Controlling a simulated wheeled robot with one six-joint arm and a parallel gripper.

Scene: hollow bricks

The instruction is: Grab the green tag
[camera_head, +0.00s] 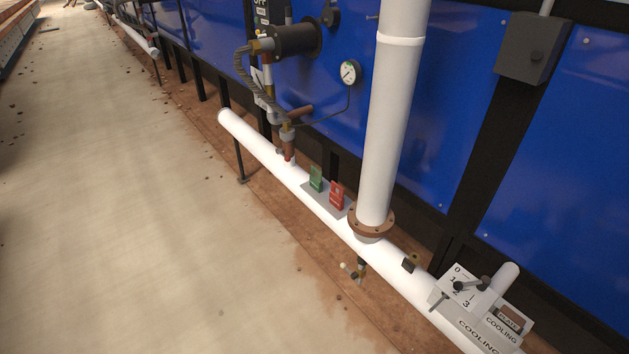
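A small green tag (316,178) stands upright on a grey plate (325,198) that sits on the white horizontal pipe. A red tag (337,195) stands on the same plate, just to the right of the green one and a little nearer. The green tag is in plain view with nothing in front of it. My gripper and arm do not show in this view.
The white horizontal pipe (255,145) runs along blue panels (440,120). A thick vertical white pipe (390,120) rises right of the tags. A hose and valve assembly (288,145) stands left of them. The beige floor (130,200) at left is open.

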